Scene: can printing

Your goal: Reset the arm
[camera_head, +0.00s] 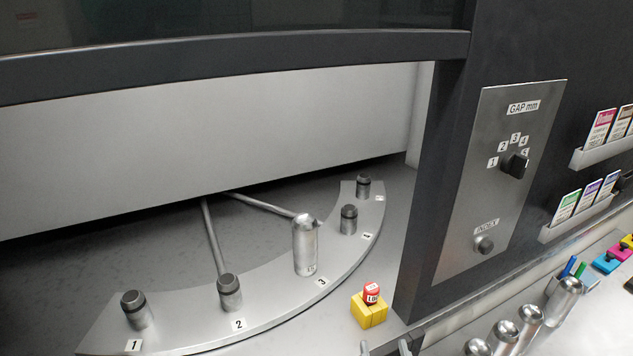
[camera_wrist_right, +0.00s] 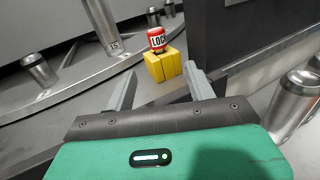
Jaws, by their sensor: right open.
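My right gripper (camera_head: 385,347) shows only as two fingertips at the bottom edge of the head view. In the right wrist view its two fingers (camera_wrist_right: 160,70) are spread apart with nothing between them. A yellow block (camera_head: 369,310) with a red lettered piece (camera_head: 371,292) on top stands beyond the fingertips, apart from them. The same yellow block (camera_wrist_right: 162,66) and red piece (camera_wrist_right: 157,39) show in the right wrist view. My left gripper is not in view.
A curved metal rail (camera_head: 180,340) carries numbered posts, with a silver can (camera_head: 305,250) at station 3. A dark pillar with a GAP and INDEX panel (camera_head: 500,190) rises at right. Several silver cans (camera_head: 530,316) stand at bottom right. Card holders (camera_head: 580,220) hang further right.

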